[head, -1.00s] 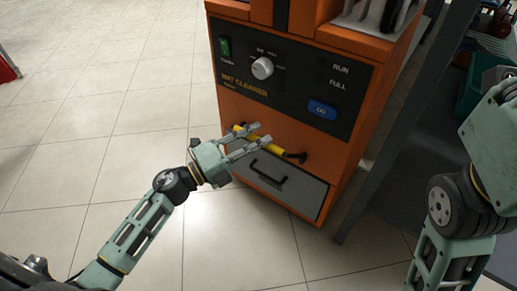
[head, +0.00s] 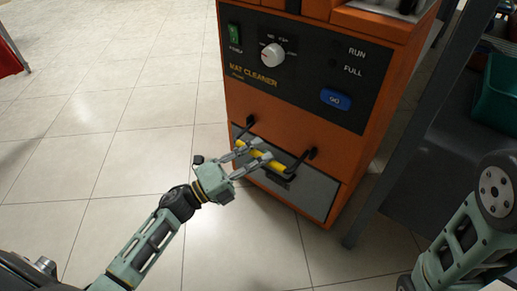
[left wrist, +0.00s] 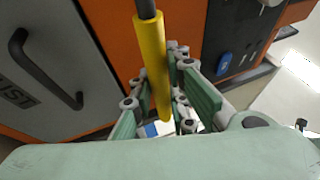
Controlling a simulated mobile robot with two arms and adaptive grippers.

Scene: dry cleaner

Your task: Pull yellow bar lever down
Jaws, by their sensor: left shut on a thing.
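The yellow bar lever (head: 266,156) is on the front of the orange mat cleaner (head: 345,150). Black arms at both ends join it to the machine, and it hangs in front of the grey drawer. My left gripper (head: 258,157) is shut on the bar. In the left wrist view the yellow bar (left wrist: 154,65) runs between the fingers of the left gripper (left wrist: 165,90). Part of the bar is hidden behind the fingers. My right arm shows at the right edge of the head view, but its gripper is out of the picture.
The grey drawer (head: 318,198) with a black handle is behind and below the bar; the handle (left wrist: 42,68) shows in the left wrist view. Above are a white dial (head: 272,55) and a blue button (head: 335,99). A dark shelf post (head: 405,130) stands at the right.

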